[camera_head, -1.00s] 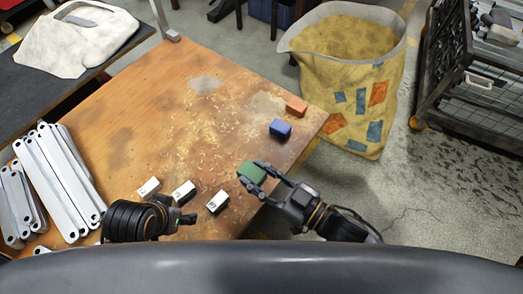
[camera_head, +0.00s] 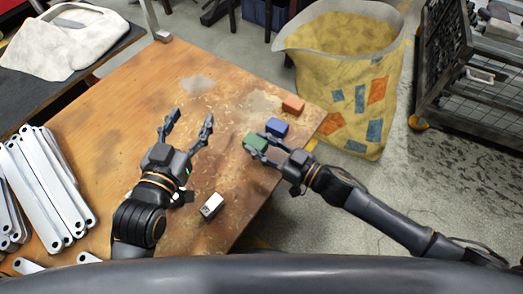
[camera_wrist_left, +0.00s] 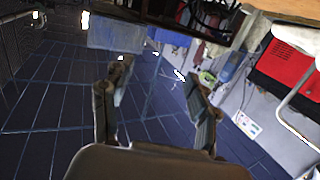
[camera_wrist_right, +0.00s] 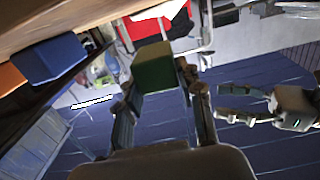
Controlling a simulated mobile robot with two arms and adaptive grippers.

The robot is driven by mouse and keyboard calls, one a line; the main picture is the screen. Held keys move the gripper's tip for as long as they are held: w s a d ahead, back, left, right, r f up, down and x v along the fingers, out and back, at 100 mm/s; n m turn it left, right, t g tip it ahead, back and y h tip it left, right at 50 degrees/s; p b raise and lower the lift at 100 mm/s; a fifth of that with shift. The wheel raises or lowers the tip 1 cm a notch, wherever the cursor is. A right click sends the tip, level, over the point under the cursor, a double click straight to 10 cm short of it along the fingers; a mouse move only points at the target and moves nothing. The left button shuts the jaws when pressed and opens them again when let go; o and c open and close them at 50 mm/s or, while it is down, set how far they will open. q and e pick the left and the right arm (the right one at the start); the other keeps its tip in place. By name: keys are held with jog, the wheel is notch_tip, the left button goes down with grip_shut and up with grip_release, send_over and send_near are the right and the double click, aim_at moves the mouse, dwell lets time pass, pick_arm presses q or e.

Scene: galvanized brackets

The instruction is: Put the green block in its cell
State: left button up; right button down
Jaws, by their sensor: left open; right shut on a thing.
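The green block (camera_head: 256,141) is between the fingers of my right gripper (camera_head: 257,147), which is shut on it near the table's right edge. In the right wrist view the green block (camera_wrist_right: 153,68) sits between both fingertips and appears clear of the tabletop. My left gripper (camera_head: 190,118) is open and empty above the middle of the table; the left wrist view shows nothing between its fingers (camera_wrist_left: 156,80). I cannot make out a cell for the block.
A blue block (camera_head: 278,127) is close beside the green one, and an orange block (camera_head: 293,104) lies beyond. A white block (camera_head: 211,206) lies near my left arm. Metal brackets (camera_head: 40,190) fill the table's left side. A yellow bag (camera_head: 350,85) stands beyond the right edge.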

aim_at(261, 148)
jog(key=shift+w+f, duration=0.35)
jog(key=shift+f, duration=0.1)
jog(key=f, duration=0.1)
jog(key=f+b, duration=0.1)
jog(key=shift+w+f, duration=0.3)
pick_arm(q)
notch_tip(261, 148, up, 6)
jog(key=t+h, duration=0.1)
jog(key=t, duration=0.2)
jog(key=shift+d+t, duration=0.4)
jog(key=shift+d, duration=0.05)
pick_arm(e)
jog(key=shift+f, duration=0.25)
pick_arm(q)
jog(key=shift+r, duration=0.1)
jog(key=shift+s+r, duration=0.1)
jog(key=shift+r, duration=0.25)
pick_arm(e)
jog(key=shift+f, duration=0.25)
pick_arm(q)
jog(key=shift+t, duration=0.3)
pick_arm(e)
jog(key=c, duration=0.8)
grip_release()
jog(key=shift+c, duration=0.2)
